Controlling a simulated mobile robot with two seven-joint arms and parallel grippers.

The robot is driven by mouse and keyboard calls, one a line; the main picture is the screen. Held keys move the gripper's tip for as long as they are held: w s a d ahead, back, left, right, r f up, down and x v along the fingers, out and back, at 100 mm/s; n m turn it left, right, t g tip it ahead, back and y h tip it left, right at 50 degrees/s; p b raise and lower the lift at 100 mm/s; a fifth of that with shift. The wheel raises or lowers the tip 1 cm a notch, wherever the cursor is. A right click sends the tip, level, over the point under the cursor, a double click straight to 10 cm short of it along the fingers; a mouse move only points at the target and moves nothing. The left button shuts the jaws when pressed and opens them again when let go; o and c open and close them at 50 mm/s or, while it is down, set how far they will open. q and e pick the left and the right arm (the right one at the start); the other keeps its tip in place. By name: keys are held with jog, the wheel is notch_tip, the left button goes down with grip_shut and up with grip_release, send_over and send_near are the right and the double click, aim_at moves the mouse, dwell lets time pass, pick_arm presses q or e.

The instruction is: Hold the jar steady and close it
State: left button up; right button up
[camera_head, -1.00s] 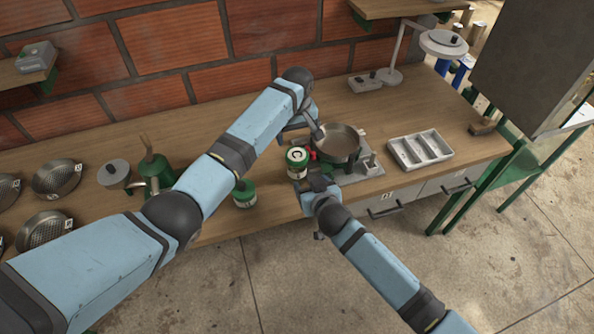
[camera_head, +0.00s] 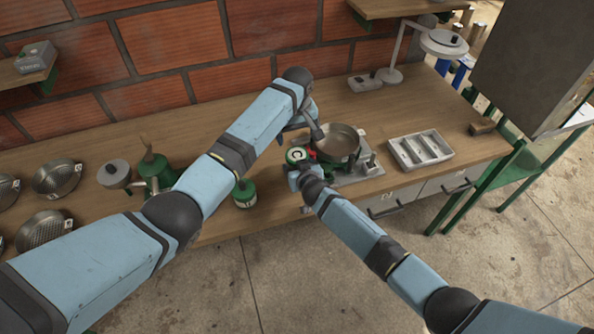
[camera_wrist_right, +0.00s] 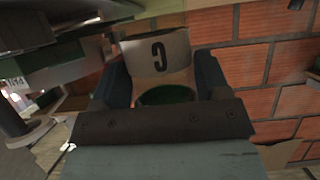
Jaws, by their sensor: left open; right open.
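A green jar (camera_head: 296,153) with a pale top marked "C" stands at the front of the bench, beside the metal pan. My left gripper (camera_head: 310,126) is open, pointing down behind the jar by the pan's left rim. Its fingertips are partly hidden. Whether the jar's lid is seated cannot be told.
The metal pan (camera_head: 338,143) stands right of the jar. A pale compartment tray (camera_head: 420,149) lies farther right. Another green jar (camera_head: 245,194) stands to the left, near the front edge. Round sieves (camera_head: 56,178) are at far left. The rear middle bench is clear.

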jog(key=c, duration=0.9)
pick_arm(q)
jog(key=shift+c, duration=1)
pick_arm(e)
jog(key=c, duration=0.3)
pick_arm(q)
jog(key=shift+w+r, duration=0.1)
jog(key=shift+r, duration=0.05)
pick_arm(e)
grip_shut()
pick_arm(q)
jog(key=shift+w+d+r+n, duration=0.2)
jog(key=shift+d+r+n, duration=0.2)
jog(key=shift+n, duration=0.2)
jog(key=shift+s+a+n, duration=0.1)
jog(key=shift+a+n, duration=0.1)
jog(key=shift+n, duration=0.9)
jog(key=shift+s+a+f+n, duration=0.2)
jog(key=shift+f+n, duration=0.1)
jog(key=shift+n, duration=0.3)
